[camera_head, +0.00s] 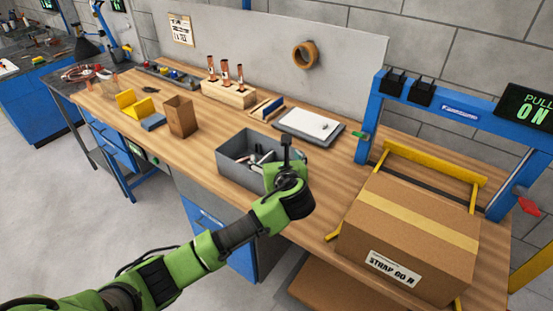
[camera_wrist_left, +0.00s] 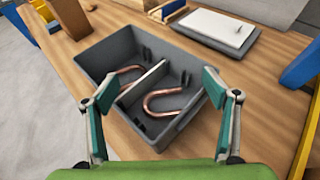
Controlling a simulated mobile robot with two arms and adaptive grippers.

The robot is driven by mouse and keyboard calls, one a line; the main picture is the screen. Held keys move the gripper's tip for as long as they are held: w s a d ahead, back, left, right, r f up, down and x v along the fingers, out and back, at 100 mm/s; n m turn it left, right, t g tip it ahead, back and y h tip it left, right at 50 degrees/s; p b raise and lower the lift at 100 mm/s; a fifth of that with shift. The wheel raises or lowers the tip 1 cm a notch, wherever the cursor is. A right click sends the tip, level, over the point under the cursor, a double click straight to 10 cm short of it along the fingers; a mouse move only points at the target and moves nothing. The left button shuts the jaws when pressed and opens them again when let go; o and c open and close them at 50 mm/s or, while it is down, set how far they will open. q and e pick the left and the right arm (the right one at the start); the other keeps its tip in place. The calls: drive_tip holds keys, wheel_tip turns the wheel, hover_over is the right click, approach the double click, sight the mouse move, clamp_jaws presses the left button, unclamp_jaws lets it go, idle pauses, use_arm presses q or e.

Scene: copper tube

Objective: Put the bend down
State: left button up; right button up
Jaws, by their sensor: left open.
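A grey bin (camera_head: 232,172) with a divider stands on the wooden bench. In the left wrist view the bin (camera_wrist_left: 85,60) holds two copper bends, one on each side of the divider. One bend (camera_wrist_left: 168,92) is a U shape lying in the nearer right compartment. The other bend (camera_wrist_left: 128,70) lies in the left compartment, partly hidden by the divider. My left gripper (camera_wrist_left: 157,88) is open over the bin's near side, with no bend between its fingers. In the head view my left gripper (camera_head: 286,158) hides the bin's right end. My right gripper is not in view.
A cardboard box (camera_head: 410,235) sits right of the bin under a blue frame (camera_head: 440,110). A white board on a grey tray (camera_head: 308,125) lies behind the bin. A wooden block with copper pieces (camera_head: 228,92) and a small carton (camera_head: 181,117) stand to the left.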

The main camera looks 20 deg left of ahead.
use_arm(q)
drive_tip(key=r+b+v, duration=0.1)
drive_tip(key=v, duration=1.1)
drive_tip(key=shift+b, duration=0.3)
